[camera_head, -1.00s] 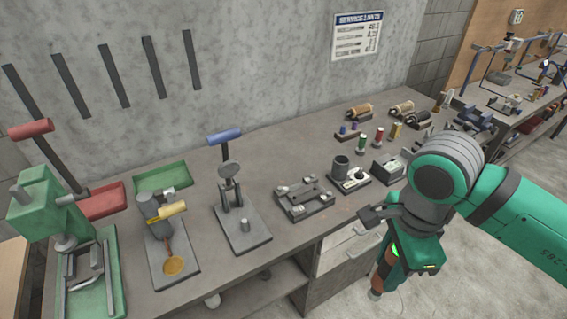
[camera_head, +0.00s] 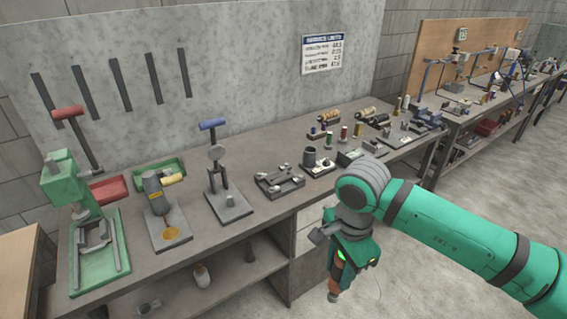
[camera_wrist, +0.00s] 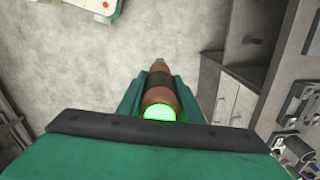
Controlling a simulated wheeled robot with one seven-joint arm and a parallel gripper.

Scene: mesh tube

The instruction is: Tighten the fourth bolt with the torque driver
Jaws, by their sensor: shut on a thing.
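My gripper (camera_head: 338,272) hangs in front of the bench's front edge, pointing down, and is shut on the torque driver (camera_head: 334,288). The driver has an orange-brown body. In the wrist view the driver (camera_wrist: 159,80) sits between the two green fingers of my gripper (camera_wrist: 158,92), with a dark band around its middle and a bright green light at its near end. A dark grey fixture (camera_head: 280,184) with small upright light metal pieces lies on the bench to the left of my arm. The bolts are too small to tell apart.
The bench (camera_head: 245,225) holds a green press (camera_head: 80,200), a blue-handled press (camera_head: 228,203), a yellow-handled tool (camera_head: 166,215), a dark cup (camera_head: 309,157) and several spools. A second bench (camera_head: 470,115) stands at the right. The floor in front is clear.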

